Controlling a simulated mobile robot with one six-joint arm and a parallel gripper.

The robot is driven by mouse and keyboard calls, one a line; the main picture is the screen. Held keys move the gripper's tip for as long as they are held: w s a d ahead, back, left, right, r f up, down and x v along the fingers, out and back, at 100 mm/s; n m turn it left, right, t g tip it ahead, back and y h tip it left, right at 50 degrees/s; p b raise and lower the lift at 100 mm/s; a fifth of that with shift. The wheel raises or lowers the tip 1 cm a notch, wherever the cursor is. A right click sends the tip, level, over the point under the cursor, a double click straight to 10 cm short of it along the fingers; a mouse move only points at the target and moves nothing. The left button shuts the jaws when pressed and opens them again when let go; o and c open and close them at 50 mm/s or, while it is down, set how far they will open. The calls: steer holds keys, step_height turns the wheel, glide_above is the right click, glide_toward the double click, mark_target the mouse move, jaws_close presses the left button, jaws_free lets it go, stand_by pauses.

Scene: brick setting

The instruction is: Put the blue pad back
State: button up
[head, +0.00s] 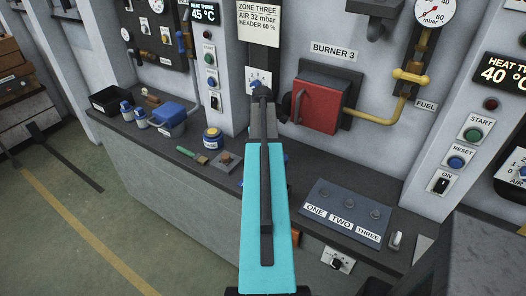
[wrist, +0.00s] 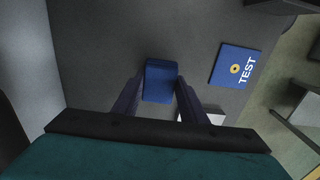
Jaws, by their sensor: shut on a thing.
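My gripper (wrist: 160,78) is in the wrist view, with its two dark fingers shut on a plain blue block (wrist: 160,88), which I take to be the blue pad. The block is between the fingers, over a dark grey surface. I cannot tell whether it touches that surface. A flat blue square marked TEST (wrist: 222,66), with a yellow ring, lies to the right of the gripper, apart from it. In the head view my teal arm covers the gripper and the held block.
The grey counter (head: 135,137) carries a blue box (head: 168,117), a blue-and-yellow jar (head: 212,139), a green-handled brush (head: 187,153) and a small brown block (head: 225,160). A panel marked ONE, TWO, THREE (head: 345,199) is right of my arm. The red BURNER 3 switch (head: 315,108) juts from the wall.

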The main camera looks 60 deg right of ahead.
steer(key=shift+f, duration=0.85)
steer(key=shift+f, duration=0.1)
steer(key=o, duration=1)
steer(key=shift+r+b, duration=1.7)
steer(key=shift+r, duration=4.4)
